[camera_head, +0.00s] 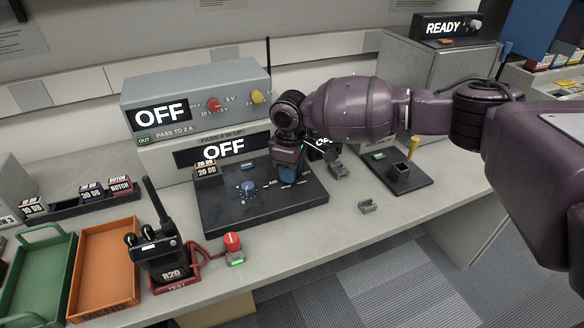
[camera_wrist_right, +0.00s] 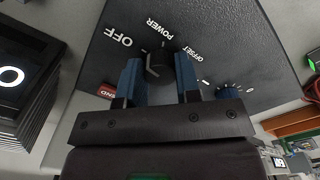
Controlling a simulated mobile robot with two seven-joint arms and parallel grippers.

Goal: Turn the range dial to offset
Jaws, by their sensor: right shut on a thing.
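The range dial (camera_wrist_right: 158,64) is a dark knob on the black panel (camera_wrist_right: 225,35). Around it in the right wrist view are the words OFF, POWER and OFFSET; OFFSET lies on the right side. The knob's pointer direction is hard to make out, but it looks closest to POWER. My right gripper (camera_wrist_right: 159,80) has its blue fingers on either side of the knob and is shut on it. In the head view, my right gripper (camera_head: 287,174) is low over the black panel (camera_head: 225,213) and hides the dial. My left gripper is not in view.
A blue knob (camera_head: 248,187) sits on the same panel, left of my gripper. A grey box (camera_head: 200,98) reading OFF stands behind. A radio (camera_head: 158,245), a red button (camera_head: 232,242) and an orange tray (camera_head: 103,312) are at front left.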

